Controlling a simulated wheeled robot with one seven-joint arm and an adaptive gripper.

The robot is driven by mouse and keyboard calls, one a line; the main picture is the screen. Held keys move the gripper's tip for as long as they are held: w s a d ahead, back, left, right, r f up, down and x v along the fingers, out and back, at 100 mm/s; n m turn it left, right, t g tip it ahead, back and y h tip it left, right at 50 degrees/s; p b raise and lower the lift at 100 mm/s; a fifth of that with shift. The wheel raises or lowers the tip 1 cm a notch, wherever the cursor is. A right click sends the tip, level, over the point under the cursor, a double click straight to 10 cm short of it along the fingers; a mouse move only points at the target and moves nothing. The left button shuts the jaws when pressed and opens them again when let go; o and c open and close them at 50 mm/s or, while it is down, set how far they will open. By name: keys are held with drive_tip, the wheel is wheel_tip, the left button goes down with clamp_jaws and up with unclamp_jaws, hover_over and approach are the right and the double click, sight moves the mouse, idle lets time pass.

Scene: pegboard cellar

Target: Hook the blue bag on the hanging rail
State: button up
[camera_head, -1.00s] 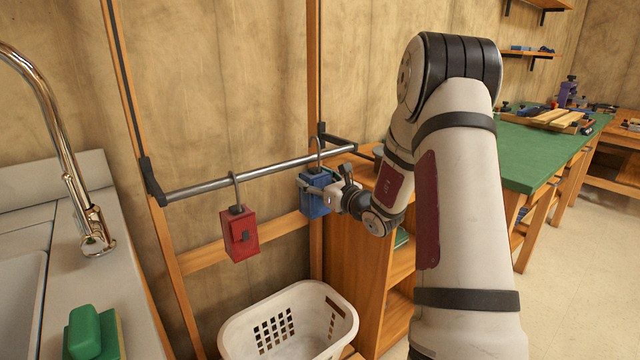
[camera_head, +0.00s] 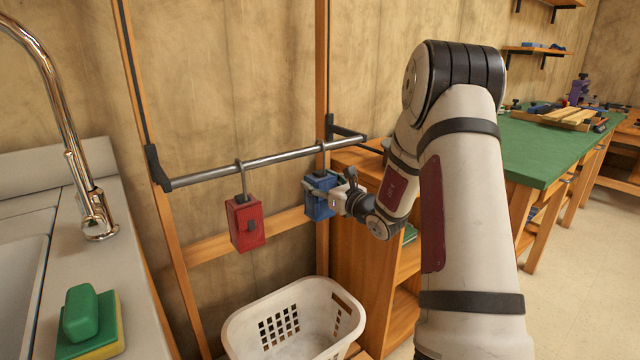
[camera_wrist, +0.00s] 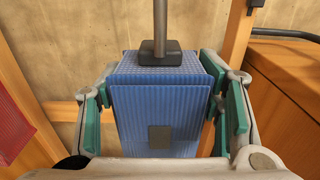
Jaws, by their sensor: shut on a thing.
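The blue bag (camera_head: 319,208) is a ribbed box with a dark collar and a thin metal hook on top. My gripper (camera_head: 328,191) is shut on its sides. In the wrist view the green finger pads (camera_wrist: 168,106) lie on both sides of the blue bag (camera_wrist: 150,105), which hangs upright. The hanging rail (camera_head: 265,161) is a grey bar sloping up to the right. The bag's hook reaches up to the rail near its right end and looks to be over it. The hook's tip is too small to make out.
A red bag (camera_head: 246,223) hangs on the rail to the left of the blue one. A white laundry basket (camera_head: 285,345) stands below. A wooden shelf unit (camera_head: 362,262) is close on the right, and a sink counter with a tap (camera_head: 92,210) is at left.

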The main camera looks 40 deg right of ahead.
drive_tip(key=o, duration=1.4)
